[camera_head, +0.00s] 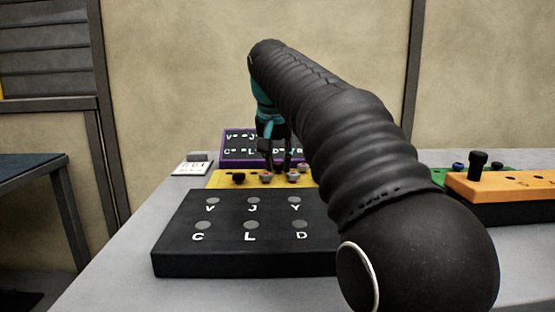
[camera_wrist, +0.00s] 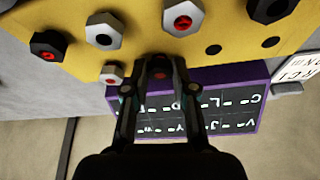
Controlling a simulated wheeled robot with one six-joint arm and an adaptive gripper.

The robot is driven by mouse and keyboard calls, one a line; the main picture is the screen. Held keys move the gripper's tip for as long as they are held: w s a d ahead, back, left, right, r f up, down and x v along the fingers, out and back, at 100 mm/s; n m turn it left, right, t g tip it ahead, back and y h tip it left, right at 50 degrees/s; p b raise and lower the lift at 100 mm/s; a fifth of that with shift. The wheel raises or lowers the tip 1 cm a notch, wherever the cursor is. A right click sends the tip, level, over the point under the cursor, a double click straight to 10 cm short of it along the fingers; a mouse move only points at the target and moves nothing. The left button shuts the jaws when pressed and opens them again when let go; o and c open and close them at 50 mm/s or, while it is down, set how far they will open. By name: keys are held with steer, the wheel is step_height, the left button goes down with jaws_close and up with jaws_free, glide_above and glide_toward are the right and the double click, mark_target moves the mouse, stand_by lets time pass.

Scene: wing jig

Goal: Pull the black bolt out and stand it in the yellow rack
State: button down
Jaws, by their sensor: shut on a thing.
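The yellow rack (camera_head: 222,182) stands behind the black lettered block and shows large in the wrist view (camera_wrist: 235,70). My gripper (camera_wrist: 160,75), also in the head view (camera_head: 281,155), is pointed down at the rack's far side. It is shut on a dark bolt with a reddish spot on its head (camera_wrist: 160,70), mostly hidden by the fingers. I cannot tell whether its shank sits in a hole. Another black bolt (camera_wrist: 48,45) and several grey or white bolts, such as a red-marked one (camera_wrist: 183,18), stand in the rack. Two holes (camera_wrist: 214,47) are empty.
A black lettered block (camera_head: 250,262) is in front, and a purple-edged lettered panel (camera_head: 224,148) stands behind the rack. An orange block (camera_head: 510,184) with a black peg (camera_head: 478,164) is at the right. A white card (camera_head: 192,168) lies left.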

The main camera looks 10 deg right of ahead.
steer(key=c, duration=0.9)
jaws_free()
steer(key=shift+o, duration=0.2)
steer(key=v, duration=1.2)
steer(key=shift+s+a, duration=0.1)
